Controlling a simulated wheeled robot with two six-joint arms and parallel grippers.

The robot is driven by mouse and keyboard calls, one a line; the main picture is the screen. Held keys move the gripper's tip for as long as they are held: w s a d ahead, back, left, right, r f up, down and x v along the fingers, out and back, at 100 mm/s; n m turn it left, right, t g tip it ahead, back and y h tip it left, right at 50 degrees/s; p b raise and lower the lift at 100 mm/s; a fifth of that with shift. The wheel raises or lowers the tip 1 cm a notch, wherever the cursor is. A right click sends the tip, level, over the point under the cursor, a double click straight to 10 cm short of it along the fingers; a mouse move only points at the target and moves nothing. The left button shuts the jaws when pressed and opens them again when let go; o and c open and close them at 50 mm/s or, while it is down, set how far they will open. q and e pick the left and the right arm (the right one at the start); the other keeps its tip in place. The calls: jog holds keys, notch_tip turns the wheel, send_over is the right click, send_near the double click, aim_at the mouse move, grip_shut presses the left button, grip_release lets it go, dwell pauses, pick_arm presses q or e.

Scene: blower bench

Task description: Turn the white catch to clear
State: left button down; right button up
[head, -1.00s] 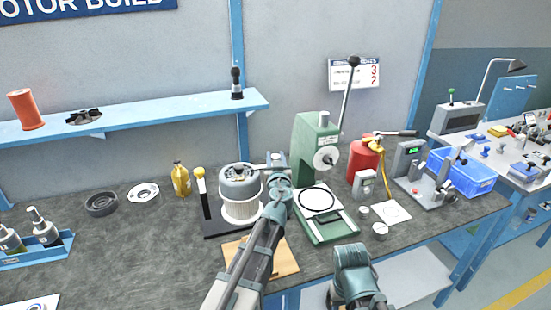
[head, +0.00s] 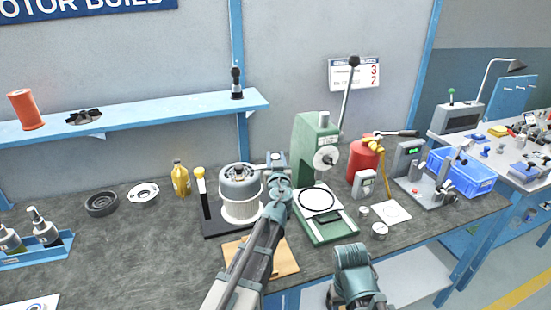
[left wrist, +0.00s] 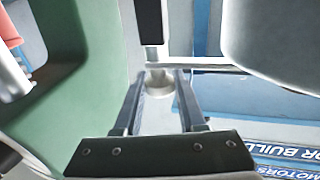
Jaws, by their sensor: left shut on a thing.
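My left gripper (head: 262,167) is at the gap between the grey cylindrical motor housing (head: 238,180) and the green arbor press (head: 306,145). In the left wrist view, the two dark fingers (left wrist: 158,92) close around a small pale round piece, which looks like the white catch (left wrist: 158,80). The fingers hide its sides, so its angle cannot be made out. In the head view the catch is too small and covered to tell apart. Part of my right arm shows at the bottom of the head view, but its gripper does not show.
The press has a long lever (head: 347,95) and a white dial (head: 326,158). A yellow bottle (head: 181,178) and a red canister (head: 364,160) stand nearby.

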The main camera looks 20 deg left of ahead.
pick_arm(q)
jog(key=shift+s+a+m+t+h, duration=0.15)
jog(key=shift+m+t+h, duration=0.15)
jog(key=shift+m+h, duration=0.45)
jog(key=m+h, duration=0.1)
jog(key=h, duration=0.1)
jog(key=m+h, duration=0.1)
jog(key=h, duration=0.1)
jog(key=shift+w+m, duration=0.2)
jog(key=shift+m, duration=0.05)
jog(key=shift+h, duration=0.65)
jog(key=shift+m, duration=0.3)
jog(key=shift+c, duration=2.4)
grip_release()
jog(key=shift+s+d, duration=0.1)
jog(key=shift+d, duration=0.1)
